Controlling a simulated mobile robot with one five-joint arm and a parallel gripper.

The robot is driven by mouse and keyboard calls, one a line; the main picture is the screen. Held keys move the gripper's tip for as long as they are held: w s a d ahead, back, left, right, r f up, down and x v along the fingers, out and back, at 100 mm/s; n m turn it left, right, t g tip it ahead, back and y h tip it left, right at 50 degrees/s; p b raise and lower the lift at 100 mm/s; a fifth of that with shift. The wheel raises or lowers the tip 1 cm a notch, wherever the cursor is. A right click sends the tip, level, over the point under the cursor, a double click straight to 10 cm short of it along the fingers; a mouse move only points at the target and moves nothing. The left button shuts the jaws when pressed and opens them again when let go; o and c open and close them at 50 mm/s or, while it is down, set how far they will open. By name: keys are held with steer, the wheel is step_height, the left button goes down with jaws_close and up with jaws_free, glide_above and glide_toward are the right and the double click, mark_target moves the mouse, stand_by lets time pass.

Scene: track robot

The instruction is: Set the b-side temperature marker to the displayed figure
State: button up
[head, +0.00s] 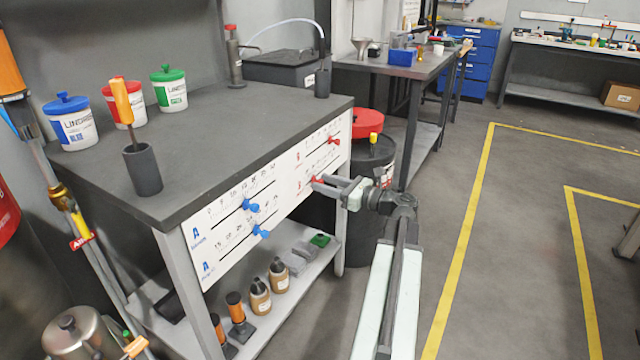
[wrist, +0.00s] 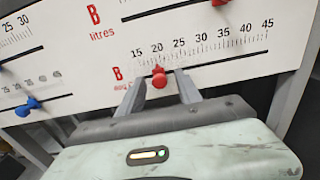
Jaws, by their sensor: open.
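The lower B-side panel scale carries a red marker knob (wrist: 159,77) on a slot, under printed numbers running from 15 to 45. The knob sits near the 20. My gripper (wrist: 159,86) is open, with one finger on each side of this knob; whether either finger touches it I cannot tell. In the head view my gripper (head: 322,182) reaches the right part of the white panel (head: 300,192) at the lower red marker. The small word beside the lower B is partly hidden by the left finger. No displayed target figure is readable.
The upper B scale, labelled litres, has its own red marker (head: 333,141). Two blue markers (head: 250,205) sit on the A scales to the left. The floor (head: 510,240) to the right is clear.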

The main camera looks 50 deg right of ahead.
steer(key=shift+w+a, duration=0.15)
steer(key=shift+w, duration=0.4)
jaws_close()
stand_by(1.0)
